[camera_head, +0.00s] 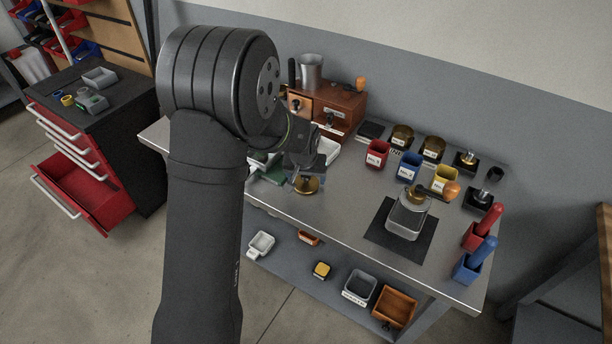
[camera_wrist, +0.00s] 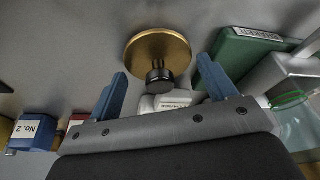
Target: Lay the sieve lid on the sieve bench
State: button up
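A round brass disc with a black knob, which looks like the sieve lid (camera_wrist: 150,45), shows in the wrist view just beyond my gripper (camera_wrist: 163,70). Its knob lies between the two blue fingers, with a gap visible on each side. My gripper is open. In the head view, the brass disc (camera_head: 307,186) is directly below my gripper (camera_head: 304,172), over the left part of the steel worktop; whether it rests on the surface is unclear. I cannot tell for certain which fixture is the sieve bench.
A green block (camera_wrist: 235,55) and a pale machine stand close to the right finger in the wrist view. A wooden drawer box (camera_head: 342,105) stands behind.

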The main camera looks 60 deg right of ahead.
jog(key=v, duration=1.2)
jog(key=shift+r, duration=0.15)
send_near(304, 192)
jog(key=w+d+f, duration=0.1)
jog(key=d+f, duration=0.3)
jog(key=w+d+f, duration=0.1)
jog(key=d+f, duration=0.1)
jog(key=shift+w+f, duration=0.25)
jog(key=shift+w, duration=0.05)
jog(key=shift+d+r, duration=0.1)
jog(key=shift+r, duration=1.15)
jog(key=shift+f, duration=0.1)
